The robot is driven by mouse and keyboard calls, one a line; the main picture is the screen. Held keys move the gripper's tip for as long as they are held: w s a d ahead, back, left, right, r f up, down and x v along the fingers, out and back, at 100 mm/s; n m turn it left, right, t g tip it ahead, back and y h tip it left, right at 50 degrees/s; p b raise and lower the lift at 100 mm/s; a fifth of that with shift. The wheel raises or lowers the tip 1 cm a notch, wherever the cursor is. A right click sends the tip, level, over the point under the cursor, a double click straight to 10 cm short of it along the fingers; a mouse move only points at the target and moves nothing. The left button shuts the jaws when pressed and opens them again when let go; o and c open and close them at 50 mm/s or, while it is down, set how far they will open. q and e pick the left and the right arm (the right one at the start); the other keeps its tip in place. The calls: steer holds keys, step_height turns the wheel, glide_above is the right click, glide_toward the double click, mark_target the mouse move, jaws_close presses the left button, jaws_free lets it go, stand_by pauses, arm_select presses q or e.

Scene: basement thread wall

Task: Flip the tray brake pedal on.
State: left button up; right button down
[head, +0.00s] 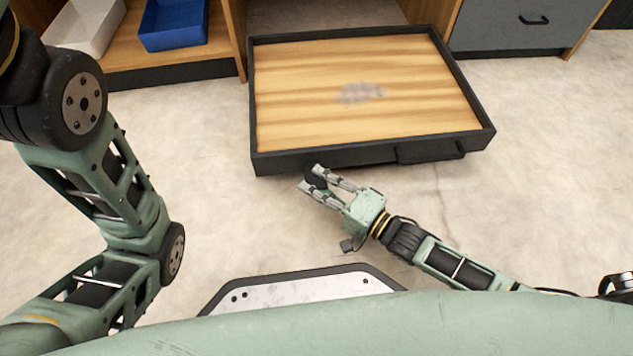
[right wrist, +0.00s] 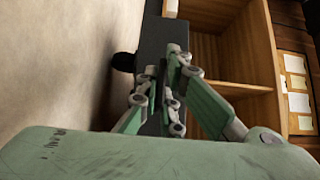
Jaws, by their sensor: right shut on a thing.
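The tray (head: 350,155) is a wide, shallow drawer with a black frame and a striped wood floor, pulled out from under the counter in the head view. My right gripper (head: 313,178) is at the left part of its front edge, shut on a small dark piece, apparently the tray brake pedal (head: 317,172). The fingers hide much of the pedal, and its setting cannot be told. In the right wrist view the fingers (right wrist: 163,92) reach against the dark tray front (right wrist: 153,38). My left arm is in the head view, but its gripper is not.
A black handle (head: 430,152) is on the tray front, right of my gripper. A blue bin (head: 173,25) and a white bin (head: 85,25) sit on a wooden shelf at the upper left. A grey drawer (head: 515,28) is at the upper right. Pale floor lies open around the tray.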

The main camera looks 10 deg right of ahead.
steer(key=shift+f, duration=0.1)
steer(key=shift+f+n, duration=0.35)
steer(key=shift+n, duration=0.05)
steer(key=shift+f+n+t+y+b, duration=0.3)
steer(key=shift+n+t+y, duration=0.2)
steer(key=shift+n+y, duration=0.25)
steer(key=c, duration=1.9)
jaws_free()
steer(key=shift+r, duration=0.1)
